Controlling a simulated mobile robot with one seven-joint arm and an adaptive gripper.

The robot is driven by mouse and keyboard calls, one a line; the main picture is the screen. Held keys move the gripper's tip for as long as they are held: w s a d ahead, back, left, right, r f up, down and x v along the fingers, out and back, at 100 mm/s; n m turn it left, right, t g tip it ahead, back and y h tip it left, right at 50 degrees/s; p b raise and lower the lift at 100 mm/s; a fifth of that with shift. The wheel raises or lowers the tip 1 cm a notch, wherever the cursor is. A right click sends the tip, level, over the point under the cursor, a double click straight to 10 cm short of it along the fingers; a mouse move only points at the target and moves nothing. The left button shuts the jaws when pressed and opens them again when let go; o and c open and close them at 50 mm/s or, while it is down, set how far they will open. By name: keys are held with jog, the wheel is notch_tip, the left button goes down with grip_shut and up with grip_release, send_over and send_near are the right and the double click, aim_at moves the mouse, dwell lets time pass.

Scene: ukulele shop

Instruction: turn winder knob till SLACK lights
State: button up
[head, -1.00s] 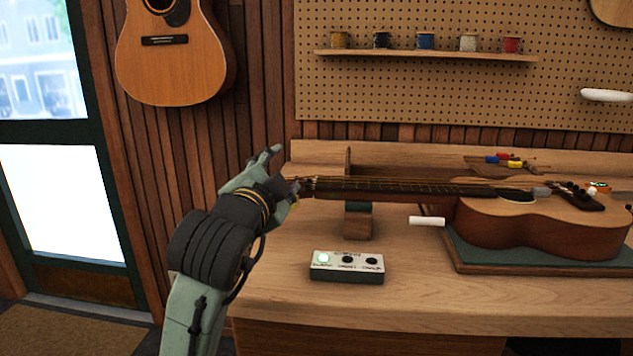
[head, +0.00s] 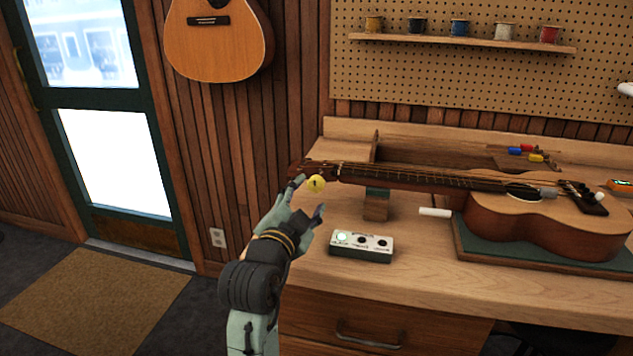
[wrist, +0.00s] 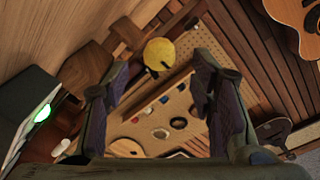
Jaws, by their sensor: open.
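The yellow round winder knob (head: 316,184) is at the headstock end of the guitar-like instrument (head: 540,210) on the bench. My gripper (head: 309,198) is open and empty, with its upper fingertip close to the knob; I cannot tell whether they touch. In the wrist view the knob (wrist: 159,54) shows ahead of my open gripper (wrist: 165,95), nearer the left finger. A small pale box (head: 361,245) with three round lamps sits on the bench; its left lamp (head: 342,237) glows green and the other two are dark. Its labels are too small to read.
A neck support block (head: 376,205) stands under the neck, just right of my gripper. A white cylinder (head: 435,212) lies near the body, which rests on a green mat (head: 470,245). The bench front is mostly clear. A guitar (head: 219,45) hangs on the wall.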

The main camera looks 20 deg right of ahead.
aim_at(315, 187)
jog(key=p+x, duration=0.1)
jog(key=x, duration=0.4)
jog(key=shift+c, duration=0.6)
jog(key=c, duration=1)
jog(key=shift+f+m+b, duration=0.2)
jog(key=shift+m+b, duration=0.6)
jog(key=shift+b, duration=0.4)
jog(key=shift+m+b, duration=0.85)
jog(key=shift+m, duration=0.05)
jog(key=shift+r+m, duration=0.2)
jog(key=shift+m, duration=0.1)
